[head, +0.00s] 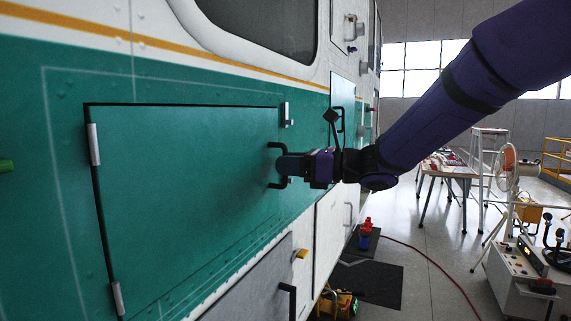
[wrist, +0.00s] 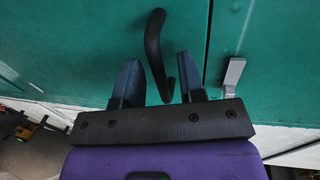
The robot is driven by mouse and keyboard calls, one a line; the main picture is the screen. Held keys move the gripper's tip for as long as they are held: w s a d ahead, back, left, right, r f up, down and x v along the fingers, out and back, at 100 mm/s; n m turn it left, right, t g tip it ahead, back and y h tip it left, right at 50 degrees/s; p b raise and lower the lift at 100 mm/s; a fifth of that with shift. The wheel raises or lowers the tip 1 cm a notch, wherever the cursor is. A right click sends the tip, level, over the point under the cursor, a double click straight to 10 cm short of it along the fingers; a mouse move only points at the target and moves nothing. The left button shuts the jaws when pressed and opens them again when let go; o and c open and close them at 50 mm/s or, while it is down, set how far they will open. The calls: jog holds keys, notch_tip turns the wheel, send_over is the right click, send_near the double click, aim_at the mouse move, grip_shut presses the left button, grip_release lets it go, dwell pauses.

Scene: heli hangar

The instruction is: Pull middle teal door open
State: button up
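The teal door (head: 185,190) is a large panel in the helicopter's side, hinged at its left edge. It looks closed, flush in its frame. Its black handle (head: 275,164) is a bar near the door's right edge. My gripper (head: 283,165) is at the handle, coming from the right. In the wrist view my gripper (wrist: 158,82) has its two fingers apart, with the handle (wrist: 154,50) running between them. Gaps show on both sides of the handle. A grey latch (head: 287,114) sits at the door's upper right edge; a latch also shows in the wrist view (wrist: 233,74).
A grey lower panel (head: 252,285) with a black handle and yellow latch (head: 300,254) lies below the door. A red-and-blue bottle (head: 365,233) and a yellow-black tool (head: 338,304) stand on the floor. A grey cart (head: 520,270) is at the right. Floor between is mostly clear.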

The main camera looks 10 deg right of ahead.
jog(key=shift+w+a, duration=0.15)
jog(key=shift+a, duration=0.25)
grip_shut()
